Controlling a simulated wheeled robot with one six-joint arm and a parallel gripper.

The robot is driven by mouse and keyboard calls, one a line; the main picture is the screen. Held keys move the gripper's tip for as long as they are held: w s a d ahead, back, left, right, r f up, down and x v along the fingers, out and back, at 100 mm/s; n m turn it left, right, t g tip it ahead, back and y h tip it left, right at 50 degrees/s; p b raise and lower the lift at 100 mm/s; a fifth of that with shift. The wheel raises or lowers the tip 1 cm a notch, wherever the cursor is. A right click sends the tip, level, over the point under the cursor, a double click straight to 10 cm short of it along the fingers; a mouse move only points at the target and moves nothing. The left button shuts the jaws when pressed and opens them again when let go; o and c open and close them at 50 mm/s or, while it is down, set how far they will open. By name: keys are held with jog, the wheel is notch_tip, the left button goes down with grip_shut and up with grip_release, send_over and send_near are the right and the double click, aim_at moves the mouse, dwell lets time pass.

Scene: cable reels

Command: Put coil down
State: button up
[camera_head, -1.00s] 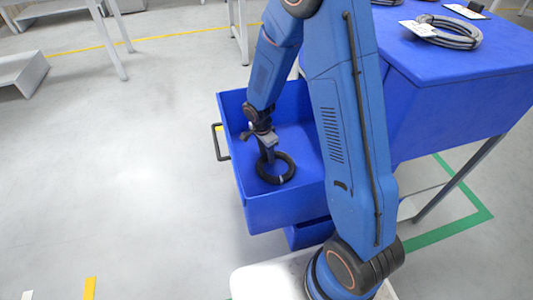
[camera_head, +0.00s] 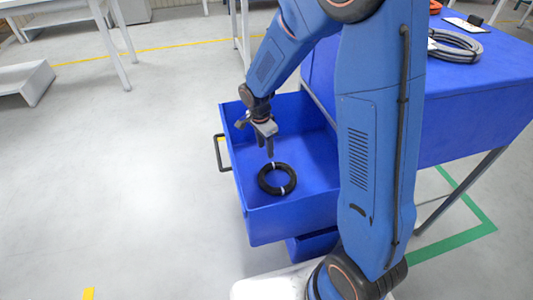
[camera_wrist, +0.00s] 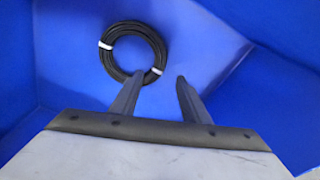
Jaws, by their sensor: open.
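A black coil (camera_head: 277,190) with white ties lies flat on the floor of the open blue drawer (camera_head: 262,223). It also shows in the wrist view as a whole ring (camera_wrist: 112,38) ahead of my fingers. My gripper (camera_head: 270,155) is above the drawer, just behind the coil in the head view. In the wrist view my gripper (camera_wrist: 158,82) has its two fingers apart with nothing between them. The fingertips appear close to the coil's near edge, and the gripper does not hold it.
The blue table (camera_head: 470,95) on the right carries a grey coil (camera_head: 455,45) and small items. The drawer has a black handle (camera_head: 222,152) on its left. A green floor line (camera_head: 450,232) runs at the right.

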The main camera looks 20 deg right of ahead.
jog(key=s+d+r+n+t, duration=0.1)
jog(key=s+d+r+n, duration=0.2)
jog(key=s+r, duration=0.35)
jog(key=s+d+r+n+t, duration=0.1)
jog(key=s+d+r+n, duration=0.25)
jog(key=r, duration=0.65)
jog(key=s+d+r+n+t, duration=0.1)
jog(key=s+r+n, duration=0.2)
jog(key=s, duration=0.7)
jog(key=s+d+r+n+t+y, duration=0.1)
jog(key=s+r+n, duration=0.3)
jog(key=s, duration=0.5)
jog(key=shift+s+d+n, duration=0.35)
jog(key=shift+d, duration=0.4)
jog(key=shift+r, duration=0.1)
